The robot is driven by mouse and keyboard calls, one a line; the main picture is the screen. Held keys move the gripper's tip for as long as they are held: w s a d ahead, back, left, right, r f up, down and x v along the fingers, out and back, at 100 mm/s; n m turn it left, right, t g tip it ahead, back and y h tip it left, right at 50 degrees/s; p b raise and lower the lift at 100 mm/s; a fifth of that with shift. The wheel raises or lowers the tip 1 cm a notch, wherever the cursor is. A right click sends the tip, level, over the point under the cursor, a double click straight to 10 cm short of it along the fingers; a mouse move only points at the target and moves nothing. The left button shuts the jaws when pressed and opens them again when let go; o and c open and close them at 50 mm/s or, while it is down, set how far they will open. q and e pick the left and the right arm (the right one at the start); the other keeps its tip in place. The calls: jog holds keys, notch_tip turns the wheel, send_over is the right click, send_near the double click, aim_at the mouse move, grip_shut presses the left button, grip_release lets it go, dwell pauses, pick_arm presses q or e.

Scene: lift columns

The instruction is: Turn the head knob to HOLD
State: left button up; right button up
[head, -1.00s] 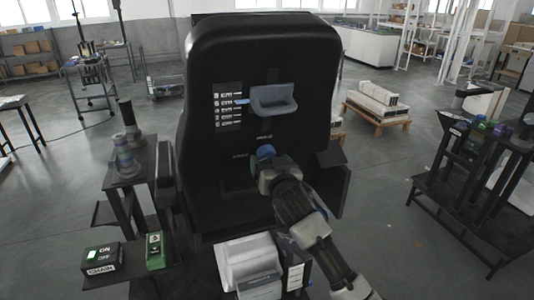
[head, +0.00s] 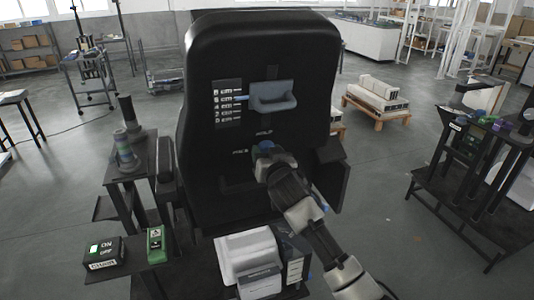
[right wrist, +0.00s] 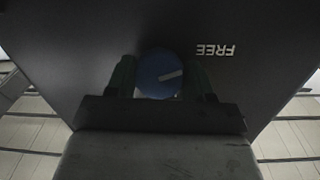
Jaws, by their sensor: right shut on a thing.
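The blue round head knob (right wrist: 157,75) sits on the black back of the chair-like unit (head: 225,60). In the right wrist view its white pointer line points right, roughly toward the upside-down FREE label (right wrist: 216,50). In the head view the FREE label (head: 240,152) is left of the knob and the HOLD label (head: 264,134) is above it. My right gripper (head: 266,154) is shut on the knob, with a finger on each side of it. The gripper mostly hides the knob in the head view. My left gripper is not in view.
A grey bracket (head: 273,98) sticks out above the knob, beside a list panel (head: 228,104). A side shelf at left holds an ON/OFF box (head: 104,252) and a green device (head: 156,244). A dark rack (head: 470,170) stands at right, with open floor between.

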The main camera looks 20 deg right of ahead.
jog(key=m+y+p, duration=0.1)
jog(key=m+y, duration=0.1)
jog(key=m, duration=0.1)
jog(key=shift+d+m+y, duration=0.1)
jog(key=shift+m+y, duration=0.3)
jog(key=shift+m, duration=0.4)
jog(key=shift+f+m+y+b, duration=0.15)
jog(key=shift+m+y+b, duration=0.35)
jog(key=shift+m+y, duration=0.3)
jog(key=shift+d+m+t+y+b, duration=0.1)
jog(key=shift+m+t+y+b, duration=0.4)
jog(key=shift+m+b, duration=1.2)
jog(key=shift+a+m+t+y+b, duration=0.1)
jog(key=shift+m+t+y+b, duration=0.35)
jog(key=shift+m+b, duration=1.2)
jog(key=shift+d+m+t+y+b, duration=0.1)
jog(key=shift+m+t+y+b, duration=0.4)
jog(key=shift+m+b, duration=1.2)
jog(key=shift+m, duration=0.35)
